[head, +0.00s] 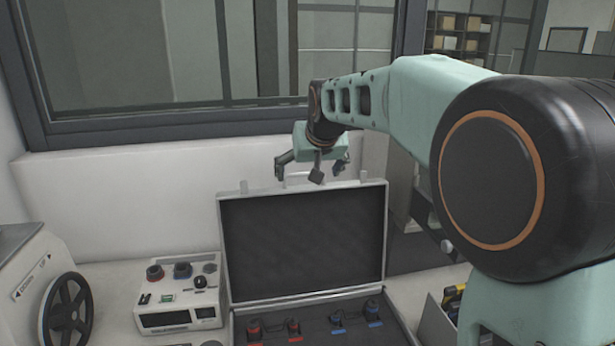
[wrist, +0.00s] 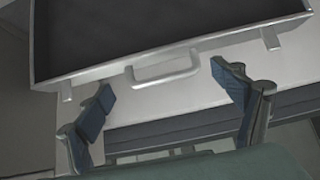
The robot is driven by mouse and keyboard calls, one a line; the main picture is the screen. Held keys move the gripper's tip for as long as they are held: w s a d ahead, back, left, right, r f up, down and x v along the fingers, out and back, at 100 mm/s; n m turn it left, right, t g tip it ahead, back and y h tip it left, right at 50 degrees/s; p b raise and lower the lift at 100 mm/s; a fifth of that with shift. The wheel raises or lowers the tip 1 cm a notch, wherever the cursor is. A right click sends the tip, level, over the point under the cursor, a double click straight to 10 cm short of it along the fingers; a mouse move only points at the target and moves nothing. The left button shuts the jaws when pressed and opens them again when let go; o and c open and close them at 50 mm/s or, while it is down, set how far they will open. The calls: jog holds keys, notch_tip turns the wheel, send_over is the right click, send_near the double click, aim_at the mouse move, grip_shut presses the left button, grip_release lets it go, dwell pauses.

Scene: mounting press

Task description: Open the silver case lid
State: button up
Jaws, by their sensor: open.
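The silver case's lid (head: 301,244) stands raised, close to upright, at the back of the case, with its dark inner lining facing me. The case base (head: 322,327) holds red and blue clamp-like parts in dark lining. In the wrist view the lid's rim (wrist: 225,42) and silver handle (wrist: 163,69) show clearly. My gripper (head: 317,168) is above the lid's top edge, near the handle. In the wrist view my gripper (wrist: 160,95) has its fingers spread wide, one on each side of the handle and apart from it. Nothing is between the fingers.
A white control box (head: 178,299) with knobs stands left of the case. A machine with a black handwheel (head: 67,311) is at the far left. An open box with tools (head: 437,318) is at the right. A window and white wall stand behind.

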jog(key=v, duration=0.9)
jog(key=shift+d, duration=0.1)
